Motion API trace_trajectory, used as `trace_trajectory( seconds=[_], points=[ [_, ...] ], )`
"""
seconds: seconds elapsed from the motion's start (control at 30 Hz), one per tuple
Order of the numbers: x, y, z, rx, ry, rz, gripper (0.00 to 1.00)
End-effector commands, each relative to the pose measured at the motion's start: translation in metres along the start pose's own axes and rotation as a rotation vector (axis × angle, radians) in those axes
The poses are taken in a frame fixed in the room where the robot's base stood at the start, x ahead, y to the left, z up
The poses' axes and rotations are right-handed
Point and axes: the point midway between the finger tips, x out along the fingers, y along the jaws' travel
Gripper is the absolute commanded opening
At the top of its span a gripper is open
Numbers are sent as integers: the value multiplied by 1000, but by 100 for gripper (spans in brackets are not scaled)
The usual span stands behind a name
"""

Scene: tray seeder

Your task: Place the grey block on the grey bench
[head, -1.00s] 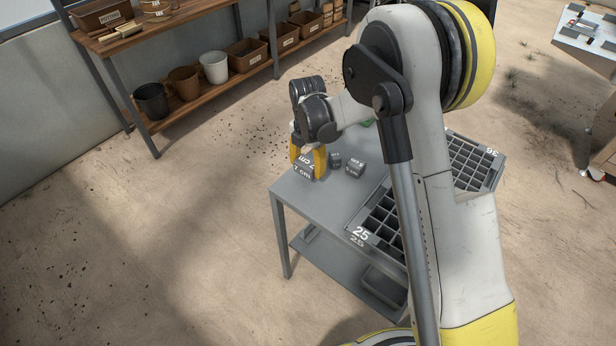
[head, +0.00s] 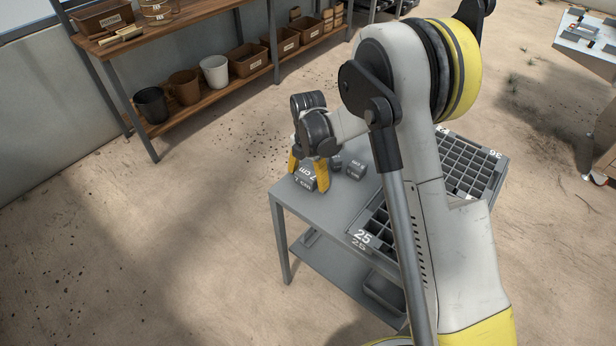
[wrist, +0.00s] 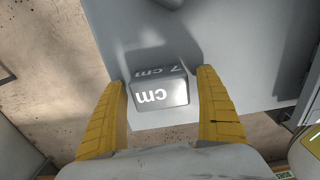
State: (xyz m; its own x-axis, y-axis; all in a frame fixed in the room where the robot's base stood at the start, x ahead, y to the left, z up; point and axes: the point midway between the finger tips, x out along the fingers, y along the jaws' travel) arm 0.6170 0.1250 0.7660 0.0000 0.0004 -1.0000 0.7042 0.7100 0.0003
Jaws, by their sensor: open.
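The grey block marked "7 cm" (head: 305,178) sits on the grey bench (head: 325,206) near its left corner. In the wrist view the block (wrist: 158,88) rests on the bench top (wrist: 230,40), close to the bench edge. My gripper (head: 308,180) is open, with its yellow fingers on either side of the block. In the wrist view the fingers (wrist: 163,95) are spread with visible gaps to the block on both sides. The block looks upright and level. Part of it is hidden behind my gripper in the head view.
Smaller grey blocks (head: 354,171) stand on the bench to the right of my gripper. Seed trays with compartments (head: 470,165) lie further right, one marked 25 (head: 362,237). A wooden shelf with pots (head: 215,72) stands behind. Sandy floor lies left of the bench.

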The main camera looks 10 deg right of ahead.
Motion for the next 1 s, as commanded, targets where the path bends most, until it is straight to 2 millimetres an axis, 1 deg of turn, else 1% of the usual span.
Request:
trace_trajectory(
  seconds=[0.07,0.17,0.27,0.4,0.5,0.6,0.73,0.93,1.0],
  points=[
    [-2,0,0,0,0,0,84],
    [-12,0,0,0,0,0,84],
    [-31,0,0,0,0,0,84],
    [-65,0,0,0,0,0,84],
    [-87,0,0,0,0,0,84],
    [-105,0,0,0,0,0,84],
    [-119,0,0,0,0,0,84],
    [-125,0,0,4,-1,1,84],
    [-131,-3,0,33,-5,7,84]
  ],
)
